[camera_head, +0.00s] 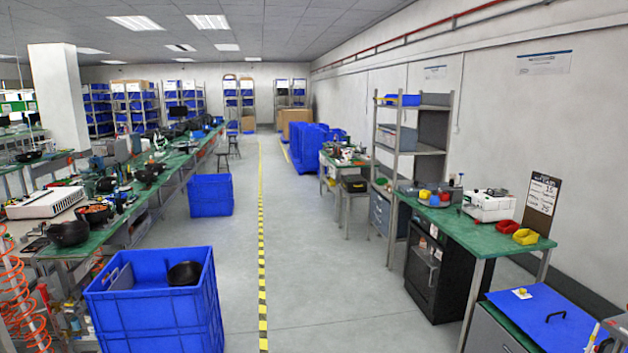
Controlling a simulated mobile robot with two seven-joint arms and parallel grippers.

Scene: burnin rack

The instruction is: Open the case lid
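Neither of my grippers can be made out in this view.
A green-topped workbench (478,238) with a white machine (491,205) and small red and yellow bins stands behind the case. A dark cabinet (421,275) is under it. A blue crate (155,310) stands front left. The grey aisle floor (318,270) is clear.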

